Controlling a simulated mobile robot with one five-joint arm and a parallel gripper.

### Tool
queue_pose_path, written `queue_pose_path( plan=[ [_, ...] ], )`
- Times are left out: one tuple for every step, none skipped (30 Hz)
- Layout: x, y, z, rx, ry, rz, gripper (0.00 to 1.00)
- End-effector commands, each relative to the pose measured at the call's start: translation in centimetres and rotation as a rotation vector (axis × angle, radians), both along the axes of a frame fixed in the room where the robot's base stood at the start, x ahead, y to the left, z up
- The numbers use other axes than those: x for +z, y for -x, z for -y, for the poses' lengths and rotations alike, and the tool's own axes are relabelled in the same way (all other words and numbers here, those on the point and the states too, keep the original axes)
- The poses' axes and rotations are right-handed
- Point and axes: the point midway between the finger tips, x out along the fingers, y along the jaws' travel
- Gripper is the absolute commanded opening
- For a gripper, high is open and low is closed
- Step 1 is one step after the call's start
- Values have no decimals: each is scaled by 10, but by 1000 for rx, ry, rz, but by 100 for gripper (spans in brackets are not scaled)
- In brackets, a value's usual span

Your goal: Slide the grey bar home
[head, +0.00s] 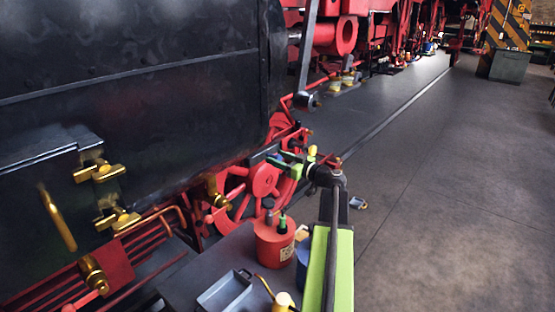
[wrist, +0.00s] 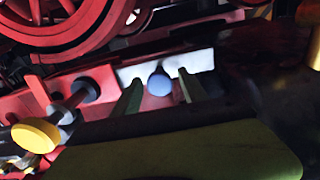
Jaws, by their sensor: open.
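In the wrist view a pale grey bar-like piece (wrist: 203,61) lies across a red part, beyond my fingertips. A round blue-grey knob or bar end (wrist: 159,84) sits in front of it, between the two green fingers of my gripper (wrist: 157,84). The fingers stand apart on either side of the knob, with visible gaps. I cannot tell whether the knob and the pale piece are one part. In the head view my gripper (head: 276,161) reaches left to the locomotive's red wheel (head: 262,180); the bar cannot be made out there.
A yellow knob (wrist: 36,135) on a dark shaft is left of my gripper. In the head view a red can (head: 273,245) and a grey tray (head: 224,291) stand on a dark surface below my arm. The black locomotive side (head: 130,90) fills the left. Floor at right is mostly clear.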

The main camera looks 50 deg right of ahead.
Motion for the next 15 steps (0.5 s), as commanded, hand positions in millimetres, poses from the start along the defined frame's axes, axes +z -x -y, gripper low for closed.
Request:
queue_pose_path(
  plan=[
    [0,-1,0,0,0,0,51],
    [0,-1,0,0,0,0,51],
    [0,-1,0,0,0,0,51],
    [0,-1,0,0,0,0,51],
    [0,-1,0,0,0,0,51],
    [0,-1,0,0,0,0,51],
    [0,-1,-1,0,0,0,51],
    [0,-1,-1,0,0,0,48],
    [0,-1,-1,1,0,0,43],
    [0,-1,-1,1,0,0,39],
    [0,-1,-1,1,0,0,35],
    [0,-1,-1,1,0,0,30],
    [0,-2,-1,1,0,0,26],
    [0,-2,-1,1,0,0,22],
    [0,-2,-1,1,0,0,17]
  ],
)
